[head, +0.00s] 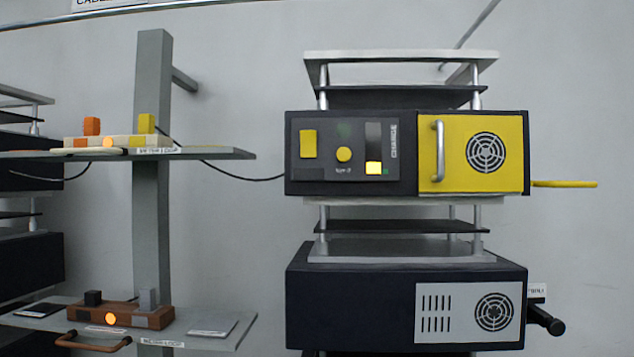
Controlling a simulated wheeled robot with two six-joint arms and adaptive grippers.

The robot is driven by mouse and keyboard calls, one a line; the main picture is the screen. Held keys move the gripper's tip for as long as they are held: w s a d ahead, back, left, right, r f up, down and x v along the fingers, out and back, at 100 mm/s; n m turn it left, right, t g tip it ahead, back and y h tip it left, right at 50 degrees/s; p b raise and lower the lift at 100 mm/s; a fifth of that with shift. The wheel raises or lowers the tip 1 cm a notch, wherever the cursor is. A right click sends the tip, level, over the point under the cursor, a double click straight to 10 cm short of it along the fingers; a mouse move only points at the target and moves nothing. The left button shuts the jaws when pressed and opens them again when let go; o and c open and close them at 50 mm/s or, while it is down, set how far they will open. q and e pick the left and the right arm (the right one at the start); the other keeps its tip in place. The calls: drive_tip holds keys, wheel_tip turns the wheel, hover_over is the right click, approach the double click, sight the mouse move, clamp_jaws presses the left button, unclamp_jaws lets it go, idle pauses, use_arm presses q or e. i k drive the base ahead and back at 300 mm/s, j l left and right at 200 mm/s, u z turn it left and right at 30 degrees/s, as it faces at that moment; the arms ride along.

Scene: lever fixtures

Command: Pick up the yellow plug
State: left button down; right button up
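A small upright yellow block (147,123), which looks like the yellow plug, stands at the right end of a low cream, orange and yellow base (112,141) on the upper left shelf (205,153). An orange block (91,126) stands at the left end of that base, with a round glowing orange spot on the front between them. A yellow rectangle (308,144) also shows on the dark charger unit (405,112); I cannot tell whether it is a loose part. Neither of my grippers is in view.
The charger has a yellow door (471,154) with a silver handle (438,151). A black cable (240,175) runs from the shelf towards it. A grey post (152,225) stands behind the shelves. The lower shelf (240,325) holds a brown base (120,316) with black and grey blocks.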

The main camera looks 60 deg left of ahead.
sight(145, 124)
drive_tip(key=u, duration=2.65)
drive_tip(key=j+z, duration=0.1)
drive_tip(key=j, duration=0.2)
drive_tip(key=i, duration=0.05)
